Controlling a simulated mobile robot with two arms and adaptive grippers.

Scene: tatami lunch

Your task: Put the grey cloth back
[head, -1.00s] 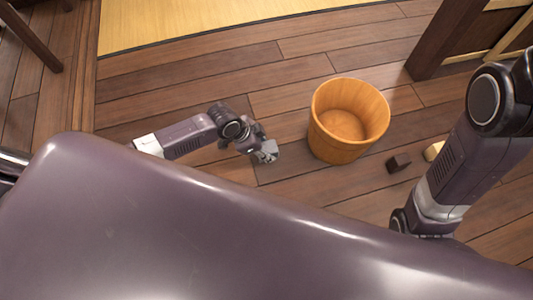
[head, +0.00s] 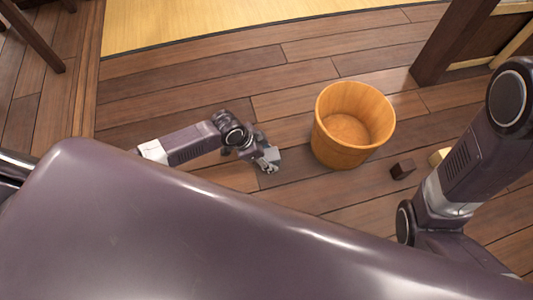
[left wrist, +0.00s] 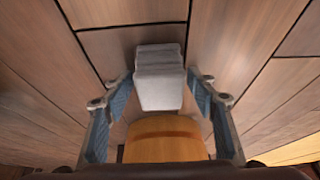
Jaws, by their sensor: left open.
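The grey cloth (left wrist: 158,78) looks like a light grey folded block in the left wrist view. It lies between the two spread fingers of my left gripper (left wrist: 158,105), with a gap on each side. In the head view a small light grey patch, likely the cloth (head: 270,154), shows at the left gripper (head: 265,162), partly hidden by it. The left gripper is open and low over the wooden floor, left of the bucket. My right arm shows at the right of the head view, but its gripper is out of sight.
An orange wooden bucket (head: 353,125) stands on the floor right of the left gripper; it also shows in the left wrist view (left wrist: 165,140). A dark block (head: 403,169) and a pale block (head: 439,156) lie farther right. Bare floor surrounds the gripper.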

